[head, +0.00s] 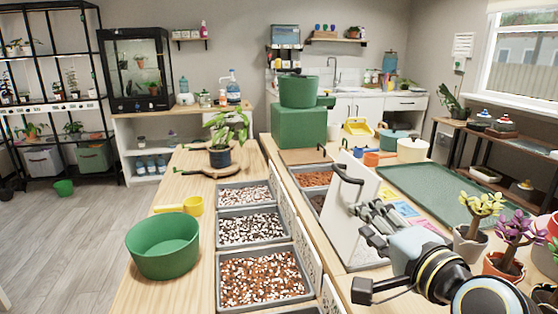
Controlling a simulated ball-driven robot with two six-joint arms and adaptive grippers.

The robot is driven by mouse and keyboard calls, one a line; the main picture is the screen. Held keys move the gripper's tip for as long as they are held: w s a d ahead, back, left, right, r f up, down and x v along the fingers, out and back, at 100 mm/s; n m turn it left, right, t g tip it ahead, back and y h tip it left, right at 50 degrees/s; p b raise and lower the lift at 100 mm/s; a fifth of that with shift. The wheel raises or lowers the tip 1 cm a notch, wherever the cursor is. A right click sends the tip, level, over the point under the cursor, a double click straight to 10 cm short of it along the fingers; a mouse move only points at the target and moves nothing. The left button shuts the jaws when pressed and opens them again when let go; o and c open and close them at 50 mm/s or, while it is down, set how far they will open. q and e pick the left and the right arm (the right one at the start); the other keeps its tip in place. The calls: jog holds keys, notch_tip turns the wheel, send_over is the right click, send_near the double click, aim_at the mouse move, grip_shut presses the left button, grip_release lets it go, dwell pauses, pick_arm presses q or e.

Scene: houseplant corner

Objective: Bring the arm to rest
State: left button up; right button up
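My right arm comes in at the lower right, and its gripper (374,212) is over the right-hand bench, close to an upright pale panel with a black handle (348,174). The fingers are dark and seen at a slant, overlapping the panel, so I cannot tell how far apart they are or whether they touch it. I see no object clearly held between them. My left gripper is not in view.
On the left bench stand a green tub (163,245), a yellow scoop (193,206), a potted plant (220,157) and substrate trays (263,312). A green mat (430,184) lies right of the panel. Flowering pots (469,246) stand close to my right arm.

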jog(key=s+d+f+n+g, duration=0.1)
jog(key=s+f+n+g, duration=0.25)
jog(key=s, duration=0.25)
jog(key=s+d+f+n+g, duration=0.1)
jog(key=s+f+n+g, duration=0.3)
jog(key=s, duration=0.3)
jog(key=s+d+f+n+g+h, duration=0.1)
jog(key=s+d+n+g+h, duration=0.2)
jog(key=s, duration=0.5)
jog(key=s+d+n+g+h, duration=0.2)
jog(key=s+d+n, duration=0.2)
jog(key=s, duration=0.3)
notch_tip(320, 180, down, 28)
jog(key=s+d+g+b, duration=0.1)
jog(key=d+b, duration=0.1)
jog(key=d, duration=0.1)
jog(key=s+f+g+b, duration=0.1)
jog(key=s+f, duration=1.7)
jog(key=s, duration=0.1)
jog(key=shift+d+f+m+y+b, duration=0.3)
jog(key=shift+m+b, duration=0.05)
jog(key=shift+m, duration=0.1)
jog(key=shift+g, duration=0.35)
